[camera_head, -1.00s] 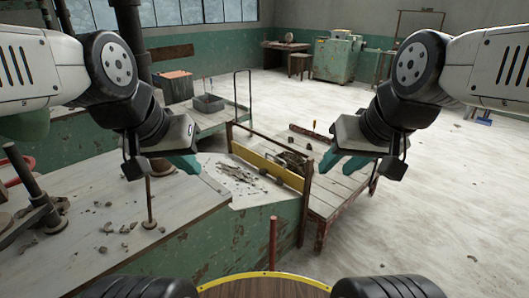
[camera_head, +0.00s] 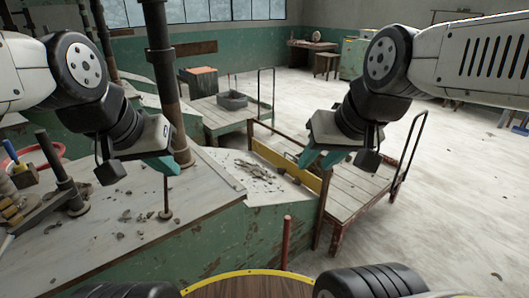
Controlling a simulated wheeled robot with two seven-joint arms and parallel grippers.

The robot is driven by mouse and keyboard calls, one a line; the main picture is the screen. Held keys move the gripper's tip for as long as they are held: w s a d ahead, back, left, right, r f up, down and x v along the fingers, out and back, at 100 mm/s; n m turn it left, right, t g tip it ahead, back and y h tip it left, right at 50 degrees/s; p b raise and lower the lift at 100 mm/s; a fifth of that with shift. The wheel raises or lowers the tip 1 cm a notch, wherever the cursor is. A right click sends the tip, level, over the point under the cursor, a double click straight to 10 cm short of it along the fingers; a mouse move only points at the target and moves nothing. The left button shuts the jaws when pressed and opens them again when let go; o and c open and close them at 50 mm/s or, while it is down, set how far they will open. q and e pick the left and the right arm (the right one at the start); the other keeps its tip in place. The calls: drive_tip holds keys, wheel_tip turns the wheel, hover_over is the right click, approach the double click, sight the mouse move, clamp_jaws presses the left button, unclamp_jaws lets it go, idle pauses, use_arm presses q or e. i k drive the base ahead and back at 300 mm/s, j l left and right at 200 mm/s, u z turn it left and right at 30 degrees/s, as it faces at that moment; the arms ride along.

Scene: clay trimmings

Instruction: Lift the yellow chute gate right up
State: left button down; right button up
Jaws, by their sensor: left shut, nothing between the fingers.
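The yellow chute gate (camera_head: 270,154) is a long yellow bar between dark posts, at the far end of a sloping chute (camera_head: 228,164). It sits low in its frame, and part of it is hidden behind my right gripper. My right gripper (camera_head: 322,160) has teal fingers and overlaps the gate's right part in the picture; I cannot tell whether they touch or how far apart its fingers are. My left gripper (camera_head: 163,166) is shut and empty, over the workbench at the left, well apart from the gate.
Grey clay trimmings (camera_head: 255,172) lie on the chute. The workbench (camera_head: 100,255) carries crumbs, a thin upright rod (camera_head: 166,195) and tools at left. A wooden cart (camera_head: 350,190) stands just beyond the gate. A red post (camera_head: 286,240) stands in front. Open floor lies to the right.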

sight(314, 183)
drive_tip(key=i+l+u, duration=0.1)
drive_tip(key=u, duration=0.25)
drive_tip(key=i+l+u, duration=0.1)
drive_tip(key=l+u, duration=0.4)
drive_tip(key=u, duration=0.2)
drive_tip(key=i+l+u, duration=0.1)
drive_tip(key=l, duration=0.4)
drive_tip(key=i+l+u, duration=0.1)
drive_tip(key=l, duration=0.4)
drive_tip(key=l+u, duration=0.1)
drive_tip(key=l, duration=0.4)
drive_tip(key=i, duration=0.05)
